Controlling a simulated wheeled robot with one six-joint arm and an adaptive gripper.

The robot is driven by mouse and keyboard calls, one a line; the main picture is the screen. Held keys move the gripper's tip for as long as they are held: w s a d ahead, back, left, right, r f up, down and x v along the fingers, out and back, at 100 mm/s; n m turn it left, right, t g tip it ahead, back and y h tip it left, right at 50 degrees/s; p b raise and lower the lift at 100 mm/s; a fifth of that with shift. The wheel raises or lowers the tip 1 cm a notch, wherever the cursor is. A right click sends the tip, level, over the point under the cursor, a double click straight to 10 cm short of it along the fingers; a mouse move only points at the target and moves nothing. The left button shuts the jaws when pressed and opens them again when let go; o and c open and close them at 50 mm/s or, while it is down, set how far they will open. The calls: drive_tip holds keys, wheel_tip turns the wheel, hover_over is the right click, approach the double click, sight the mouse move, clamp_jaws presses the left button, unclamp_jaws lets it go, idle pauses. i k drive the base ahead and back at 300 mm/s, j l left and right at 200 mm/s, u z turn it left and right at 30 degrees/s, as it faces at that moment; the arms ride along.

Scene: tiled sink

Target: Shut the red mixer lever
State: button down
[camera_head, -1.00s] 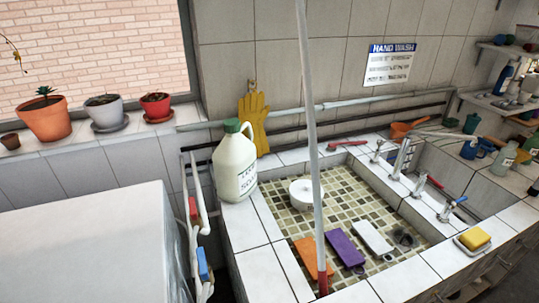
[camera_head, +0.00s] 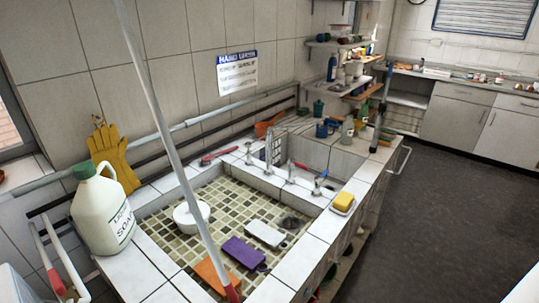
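A small red lever (camera_head: 302,167) shows among the chrome taps (camera_head: 291,172) on the divider between the two basins. It is small here, and I cannot tell whether it is open or shut. A blue lever (camera_head: 321,178) sits on the tap just to its right. Another red handle-like item (camera_head: 220,154) lies on the back rim of the tiled basin. A red grip (camera_head: 56,283) shows on the white pipes at the lower left. My gripper is not in view.
A white pole (camera_head: 172,130) with a red end crosses the tiled basin (camera_head: 240,199) in front. A soap jug (camera_head: 104,212) stands left. Sponges and a yellow sponge dish (camera_head: 343,203) lie around. The dark floor (camera_head: 440,210) at right is clear.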

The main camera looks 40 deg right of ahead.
sight(291, 161)
drive_tip(key=l+z, duration=0.3)
drive_tip(key=i+l+z, duration=0.25)
drive_tip(key=l, duration=0.2)
drive_tip(key=l+z, duration=0.3)
drive_tip(key=l, duration=0.1)
